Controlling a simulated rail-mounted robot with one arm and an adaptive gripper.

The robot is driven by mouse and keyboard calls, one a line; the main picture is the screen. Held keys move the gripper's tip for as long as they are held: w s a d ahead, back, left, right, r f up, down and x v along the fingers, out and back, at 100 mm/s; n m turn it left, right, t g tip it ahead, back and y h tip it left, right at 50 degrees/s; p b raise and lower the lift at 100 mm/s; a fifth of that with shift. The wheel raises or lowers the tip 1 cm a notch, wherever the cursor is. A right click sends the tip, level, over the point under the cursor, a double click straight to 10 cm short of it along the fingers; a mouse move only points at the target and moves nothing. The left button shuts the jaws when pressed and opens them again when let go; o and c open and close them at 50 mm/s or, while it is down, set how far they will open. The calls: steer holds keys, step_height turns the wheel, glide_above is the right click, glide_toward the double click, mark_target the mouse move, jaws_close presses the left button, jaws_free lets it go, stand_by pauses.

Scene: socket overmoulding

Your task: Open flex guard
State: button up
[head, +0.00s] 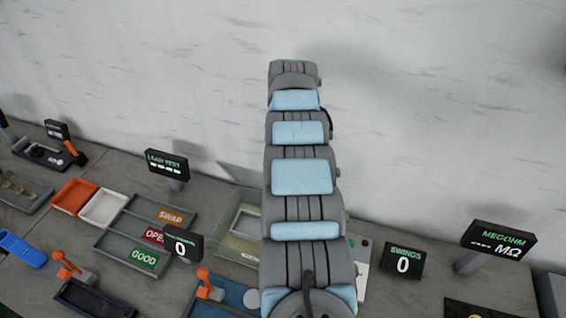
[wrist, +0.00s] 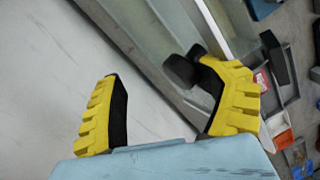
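The flex guard appears to be the clear-walled box (head: 240,242) beside my arm in the head view, left of the SWINGS display; my arm hides much of it. In the wrist view, a long translucent panel with a pale edge (wrist: 213,22) runs past my gripper and seems to be part of it. My gripper (wrist: 160,74) has yellow fingers with black pads, spread wide apart. A dark rounded knob (wrist: 181,71) shows between the fingers, close to the right finger; I cannot tell whether they touch. My gripper is hidden in the head view.
The SWINGS display (head: 402,263) reads 0, with a MEGOHM display (head: 497,239) further right. Left are SWAP, OPEN and GOOD trays (head: 120,240), orange (head: 73,198) and white (head: 103,207) bins, and orange-levered fixtures (head: 204,285). A pale wall stands behind the bench.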

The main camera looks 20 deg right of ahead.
steer(key=shift+w+a, duration=0.15)
steer(key=shift+a, duration=0.1)
stand_by(0.5)
steer(key=shift+r+p, duration=0.2)
steer(key=shift+p, duration=0.35)
